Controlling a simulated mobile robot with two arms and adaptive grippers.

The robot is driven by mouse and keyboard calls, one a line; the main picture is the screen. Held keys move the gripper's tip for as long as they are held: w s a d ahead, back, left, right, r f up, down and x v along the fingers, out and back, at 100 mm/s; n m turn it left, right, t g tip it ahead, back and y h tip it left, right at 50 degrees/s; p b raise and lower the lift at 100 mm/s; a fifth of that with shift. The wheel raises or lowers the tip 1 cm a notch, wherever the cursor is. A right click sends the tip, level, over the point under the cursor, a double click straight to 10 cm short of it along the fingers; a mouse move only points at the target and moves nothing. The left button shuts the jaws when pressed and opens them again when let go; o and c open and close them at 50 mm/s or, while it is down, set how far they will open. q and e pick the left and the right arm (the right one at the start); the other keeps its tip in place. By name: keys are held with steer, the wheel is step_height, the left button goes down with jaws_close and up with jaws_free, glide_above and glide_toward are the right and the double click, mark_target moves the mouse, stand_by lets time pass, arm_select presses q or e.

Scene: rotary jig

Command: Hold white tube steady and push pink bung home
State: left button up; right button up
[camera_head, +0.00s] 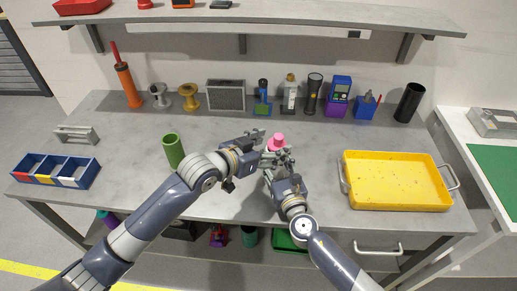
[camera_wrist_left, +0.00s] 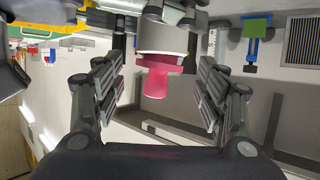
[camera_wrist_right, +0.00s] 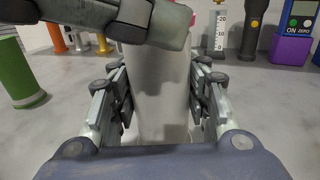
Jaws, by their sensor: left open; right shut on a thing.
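The white tube (camera_wrist_right: 160,90) stands upright between the fingers of my right gripper (camera_wrist_right: 162,95), which is shut on it. In the head view the tube is mostly hidden by my grippers. The pink bung (camera_head: 277,141) sits at the tube's top end, its wider pink part sticking out. My left gripper (camera_wrist_left: 158,90) is open, with the bung (camera_wrist_left: 156,80) between its spread fingers and apart from both. The tube's end (camera_wrist_left: 162,38) shows in that view too. In the right wrist view, a grey finger part crosses in front of the tube's top.
A green cylinder (camera_head: 173,151) stands left of my left gripper. A yellow tray (camera_head: 395,204) lies to the right, and a blue bin (camera_head: 56,186) at the far left. Several bottles and tools line the back. The bench between the tube and the tray is clear.

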arm_select(q)
steer(key=v, duration=1.1)
steer(key=shift+s, duration=0.2)
steer(key=shift+a, duration=0.15)
